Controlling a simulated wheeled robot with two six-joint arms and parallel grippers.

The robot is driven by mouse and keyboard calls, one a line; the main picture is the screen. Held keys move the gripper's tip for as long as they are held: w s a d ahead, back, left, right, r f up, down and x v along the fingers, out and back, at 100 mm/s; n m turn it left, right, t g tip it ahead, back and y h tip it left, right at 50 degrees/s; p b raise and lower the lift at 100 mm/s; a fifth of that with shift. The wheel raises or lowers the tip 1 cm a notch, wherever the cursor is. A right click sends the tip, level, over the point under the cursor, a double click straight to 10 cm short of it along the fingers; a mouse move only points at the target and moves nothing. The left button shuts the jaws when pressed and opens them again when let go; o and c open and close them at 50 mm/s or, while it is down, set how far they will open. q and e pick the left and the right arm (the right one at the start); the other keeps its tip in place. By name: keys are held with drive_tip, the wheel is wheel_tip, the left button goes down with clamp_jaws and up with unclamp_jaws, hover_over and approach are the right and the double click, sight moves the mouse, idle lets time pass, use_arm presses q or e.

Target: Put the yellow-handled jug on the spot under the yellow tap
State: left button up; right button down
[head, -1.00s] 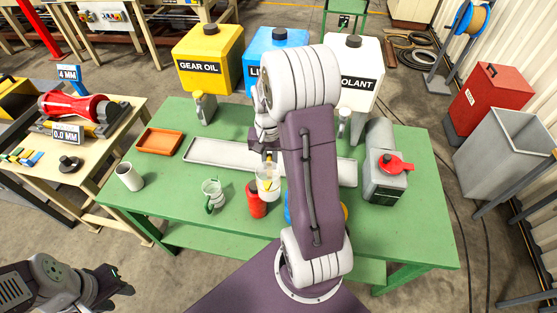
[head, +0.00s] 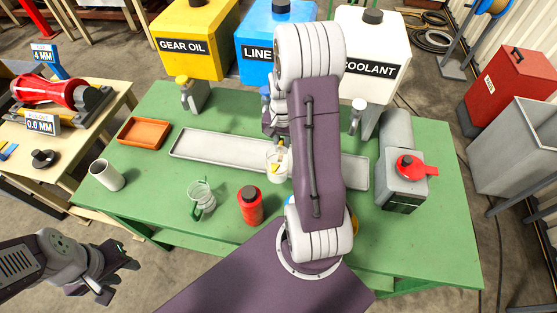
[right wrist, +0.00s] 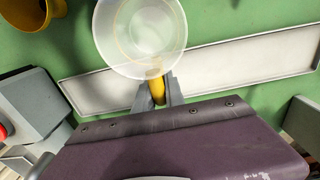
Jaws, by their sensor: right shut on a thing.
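The clear jug (head: 277,166) with a yellow handle overlaps the front edge of the long pale tray (head: 220,149) in the head view. In the right wrist view the jug (right wrist: 140,35) is seen from above, upright. My right gripper (right wrist: 158,92) is shut on its yellow handle (right wrist: 156,86); in the head view my arm mostly hides that gripper. The jug's height over the table is hard to tell. The yellow-topped tap (head: 190,93) is left of the jug, before the GEAR OIL tank. The spot under it is not distinct. My left gripper (head: 117,277) is open and empty, off the table.
A red bottle (head: 250,205), green-handled jug (head: 201,198) and white cup (head: 107,174) stand in front of the tray. An orange tray (head: 145,133) lies at left. A yellow cup (right wrist: 32,14) shows in the wrist view.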

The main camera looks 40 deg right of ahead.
wheel_tip(320, 180, down, 2)
drive_tip(key=shift+w+d+f, duration=0.15)
drive_tip(key=shift+f, duration=0.1)
wheel_tip(320, 180, down, 10)
drive_tip(key=shift+r, duration=0.15)
use_arm(q)
drive_tip(key=shift+w+d+f, duration=0.1)
drive_tip(key=shift+d+f, duration=0.05)
drive_tip(key=shift+f, duration=0.15)
drive_tip(key=shift+f, duration=0.1)
use_arm(e)
drive_tip(key=c, duration=1.4)
unclamp_jaws()
